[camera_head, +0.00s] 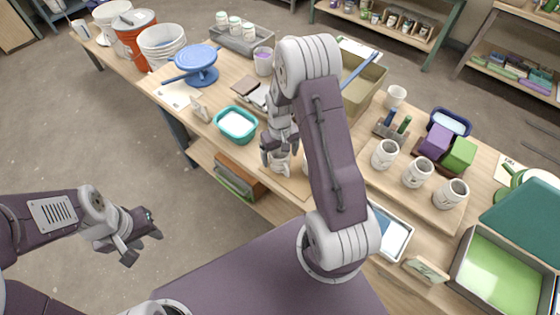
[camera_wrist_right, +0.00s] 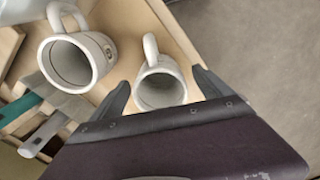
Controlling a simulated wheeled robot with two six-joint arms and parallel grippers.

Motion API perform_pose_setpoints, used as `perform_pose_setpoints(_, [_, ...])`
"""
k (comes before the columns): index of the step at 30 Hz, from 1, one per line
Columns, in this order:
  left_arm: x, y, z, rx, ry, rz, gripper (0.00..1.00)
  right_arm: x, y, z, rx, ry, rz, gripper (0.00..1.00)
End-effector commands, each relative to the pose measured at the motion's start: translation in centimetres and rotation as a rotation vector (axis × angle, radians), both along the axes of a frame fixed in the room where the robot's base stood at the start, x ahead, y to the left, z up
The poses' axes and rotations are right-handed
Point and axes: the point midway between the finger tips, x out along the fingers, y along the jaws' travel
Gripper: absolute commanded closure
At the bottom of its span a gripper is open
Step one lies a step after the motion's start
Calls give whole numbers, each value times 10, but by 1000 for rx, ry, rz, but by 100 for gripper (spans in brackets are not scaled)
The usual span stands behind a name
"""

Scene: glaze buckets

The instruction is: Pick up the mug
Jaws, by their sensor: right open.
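My right gripper (camera_head: 276,158) is over the front edge of the table, pointing down at a pale grey-white mug (camera_head: 281,166). In the right wrist view the open fingers (camera_wrist_right: 158,92) stand on either side of this mug (camera_wrist_right: 161,88), with a gap visible around it; its handle points away from my wrist. A second similar mug (camera_wrist_right: 78,62) stands to its left, outside the fingers; in the head view it is mostly hidden behind my right arm. My left gripper (camera_head: 143,242) is open and empty, off the table at the left.
Several white mugs (camera_head: 418,172) stand on the right side of the table. A teal tub (camera_head: 237,124) is left of my right gripper. The floor at left is clear.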

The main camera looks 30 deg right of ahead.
Motion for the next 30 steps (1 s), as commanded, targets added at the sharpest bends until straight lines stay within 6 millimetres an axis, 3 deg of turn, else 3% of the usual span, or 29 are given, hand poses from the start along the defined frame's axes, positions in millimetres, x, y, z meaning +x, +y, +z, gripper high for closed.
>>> perform_pose_setpoints(4, [0,0,2,0,0,0,64,0,0,-21,0,1,0,11])
perform_pose_setpoints(11, [0,0,2,0,0,0,64,0,0,-25,0,-1,0,11])
perform_pose_setpoints(14, [0,0,2,0,0,0,64,0,0,-25,0,-1,0,33])
perform_pose_setpoints(20, [0,0,2,0,0,0,64,0,0,-24,0,-1,0,89])
perform_pose_setpoints(21, [0,0,2,0,0,0,64,0,0,-24,0,-2,0,93])
perform_pose_setpoints(30, [0,0,1,0,0,0,64,1,0,-18,0,-5,0,93])
